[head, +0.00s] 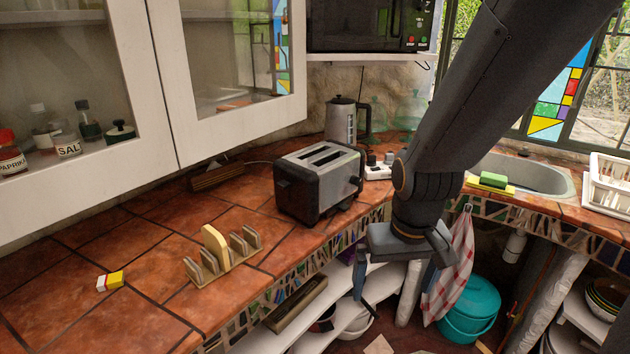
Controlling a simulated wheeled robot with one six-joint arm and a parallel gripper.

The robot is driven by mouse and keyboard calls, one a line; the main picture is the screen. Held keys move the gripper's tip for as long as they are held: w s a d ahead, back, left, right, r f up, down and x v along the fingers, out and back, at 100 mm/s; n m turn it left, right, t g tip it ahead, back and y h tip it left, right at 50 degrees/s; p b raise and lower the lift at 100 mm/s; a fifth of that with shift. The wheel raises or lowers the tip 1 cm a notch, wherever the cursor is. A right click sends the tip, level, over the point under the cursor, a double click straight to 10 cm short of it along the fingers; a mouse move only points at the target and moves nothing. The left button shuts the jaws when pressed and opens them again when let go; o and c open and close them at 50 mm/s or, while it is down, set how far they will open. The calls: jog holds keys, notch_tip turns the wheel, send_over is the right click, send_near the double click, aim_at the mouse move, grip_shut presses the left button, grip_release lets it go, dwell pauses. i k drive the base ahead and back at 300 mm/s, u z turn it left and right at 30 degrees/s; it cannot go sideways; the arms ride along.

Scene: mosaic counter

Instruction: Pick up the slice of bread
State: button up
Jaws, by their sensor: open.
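A pale yellow slice of bread (214,246) stands upright in a wooden toast rack (222,268) on the tiled counter, left of centre. The rack's other slots look empty. My gripper (399,280) hangs pointing down beyond the counter's front edge, right of the rack and well apart from the bread. Its two fingers are spread, with nothing seen between them.
A black and silver toaster (318,182) stands behind and right of the rack. A small yellow, white and red block (110,281) lies to its left. Shelves (345,300) sit below the edge.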

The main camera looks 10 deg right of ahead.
aim_at(215, 243)
jog(key=u, duration=1.25)
jog(key=k, duration=0.15)
jog(key=u, duration=0.5)
jog(key=i, duration=0.3)
jog(key=z, duration=0.15)
